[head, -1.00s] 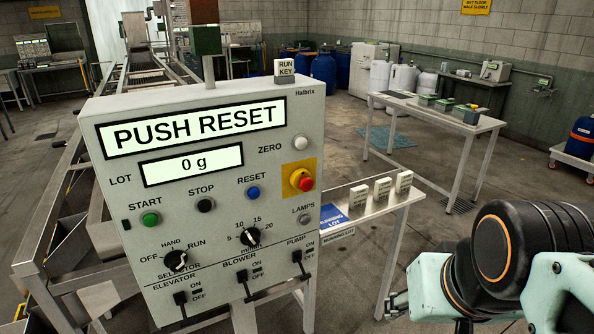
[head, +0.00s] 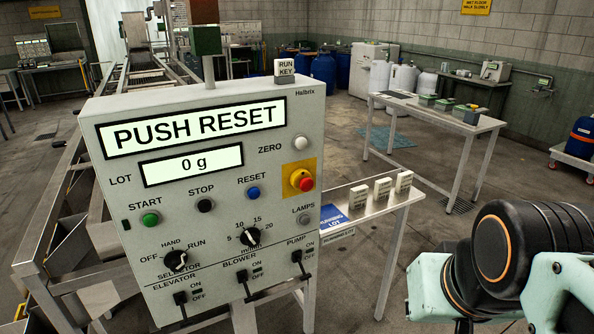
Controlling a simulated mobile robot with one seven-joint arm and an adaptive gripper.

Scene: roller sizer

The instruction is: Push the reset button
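The blue reset button (head: 253,193) is on the grey control panel (head: 285,118), under the label RESET. It is right of the black stop button (head: 205,206) and the green start button (head: 151,219). Nothing covers the reset button. My arm is at the lower right, well apart from the panel. My gripper is not visible in this view.
A red emergency stop (head: 305,184) on a yellow plate and a white zero button (head: 300,143) are near the reset button. Knobs and lever switches are below. A side table (head: 378,215) with small labelled blocks stands right of the panel. Space before the panel looks clear.

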